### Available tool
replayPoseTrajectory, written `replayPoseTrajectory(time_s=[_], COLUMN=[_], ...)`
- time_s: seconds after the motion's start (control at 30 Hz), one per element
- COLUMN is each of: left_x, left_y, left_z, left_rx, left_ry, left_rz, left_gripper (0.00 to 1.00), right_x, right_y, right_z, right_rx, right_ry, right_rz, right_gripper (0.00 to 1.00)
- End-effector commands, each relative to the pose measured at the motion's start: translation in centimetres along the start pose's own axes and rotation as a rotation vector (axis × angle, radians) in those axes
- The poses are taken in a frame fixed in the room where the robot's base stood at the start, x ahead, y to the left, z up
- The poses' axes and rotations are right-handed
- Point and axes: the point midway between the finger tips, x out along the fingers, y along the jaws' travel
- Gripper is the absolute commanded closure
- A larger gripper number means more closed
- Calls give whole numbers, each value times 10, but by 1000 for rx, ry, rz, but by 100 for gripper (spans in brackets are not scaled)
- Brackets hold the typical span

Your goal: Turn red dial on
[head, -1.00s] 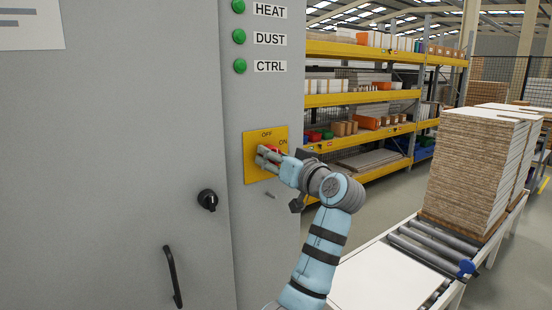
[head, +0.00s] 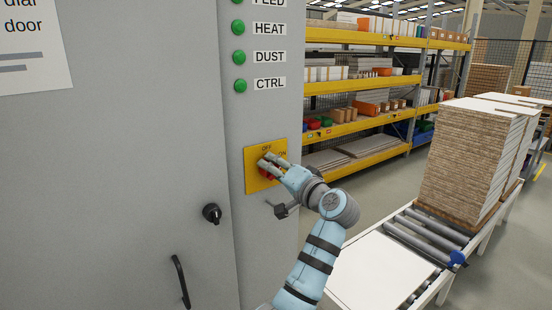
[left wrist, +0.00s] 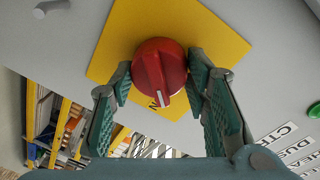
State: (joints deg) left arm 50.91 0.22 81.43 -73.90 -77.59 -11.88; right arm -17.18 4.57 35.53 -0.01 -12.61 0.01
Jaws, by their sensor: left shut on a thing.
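The red dial (left wrist: 160,75) sits on a yellow plate (head: 251,180) on the grey cabinet; part of it shows in the head view (head: 267,173). The plate's OFF and ON words are partly visible. My left gripper (head: 264,163) is at the dial, with its fingers shut on the dial's sides. In the left wrist view, the dial lies between the fingertips (left wrist: 160,83). Its white mark points to the bottom of that view, beside a partly covered ON label. OFF is hidden there. My right gripper is not in view.
Green lamps (head: 239,57) with labels line the cabinet above the plate. A black knob (head: 212,213) and handle (head: 181,281) are on the door. A roller conveyor (head: 375,268) with stacked boards (head: 467,160) stands right; shelves (head: 375,85) are behind.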

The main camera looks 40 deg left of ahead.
Motion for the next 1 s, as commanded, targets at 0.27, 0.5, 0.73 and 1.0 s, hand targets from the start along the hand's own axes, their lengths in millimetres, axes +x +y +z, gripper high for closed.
replayPoseTrajectory(time_s=[0.27, 0.5, 0.73, 1.0], left_x=[0, 0, 0, 0], left_y=[-1, 1, 2, 2], left_z=[-2, -1, -1, -1], left_rx=[258, 478, 650, 770], left_ry=[-20, -35, -47, -56], left_rz=[7, 8, 11, 13], left_gripper=[85, 85, 85, 85], right_x=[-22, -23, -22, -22], right_y=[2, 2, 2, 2], right_z=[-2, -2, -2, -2], right_rx=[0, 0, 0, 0], right_ry=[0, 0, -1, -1], right_rz=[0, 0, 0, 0], right_gripper=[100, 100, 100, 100])
